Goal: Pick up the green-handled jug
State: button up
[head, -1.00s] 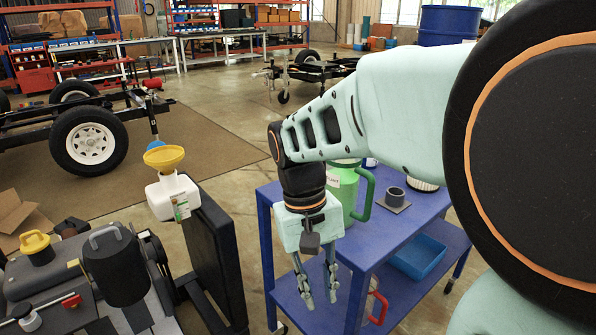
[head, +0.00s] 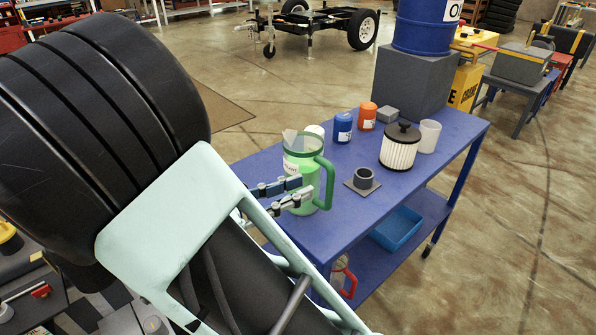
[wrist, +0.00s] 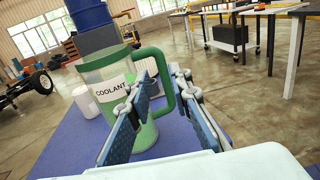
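The jug (head: 302,161) stands upright on the blue cart top, with a clear upper part, a green lower body and a green handle (head: 327,187) on its right side. In the wrist view the jug (wrist: 105,72) bears a COOLANT label, and its handle (wrist: 167,70) faces my gripper. My gripper (wrist: 161,74) is open, its two fingers apart. The handle shows in the gap between them, with the left finger overlapping the jug's body. Contact cannot be told. In the head view my gripper (head: 304,189) is level with the jug's lower body, partly covering it.
The blue cart (head: 360,225) also holds a blue container (head: 342,127), an orange container (head: 367,116), a pleated filter (head: 399,148), a pale cup (head: 429,135) and a grey ring on a plate (head: 363,179). A blue bin (head: 397,229) sits on the lower shelf.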

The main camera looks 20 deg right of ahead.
aim_at(328, 177)
jog(key=d, duration=0.2)
jog(key=d+b, duration=0.1)
jog(key=d, duration=0.2)
jog(key=w+d+b, duration=0.1)
jog(key=d, duration=0.2)
jog(key=shift+r, duration=0.1)
grip_shut()
jog(key=shift+w, duration=0.1)
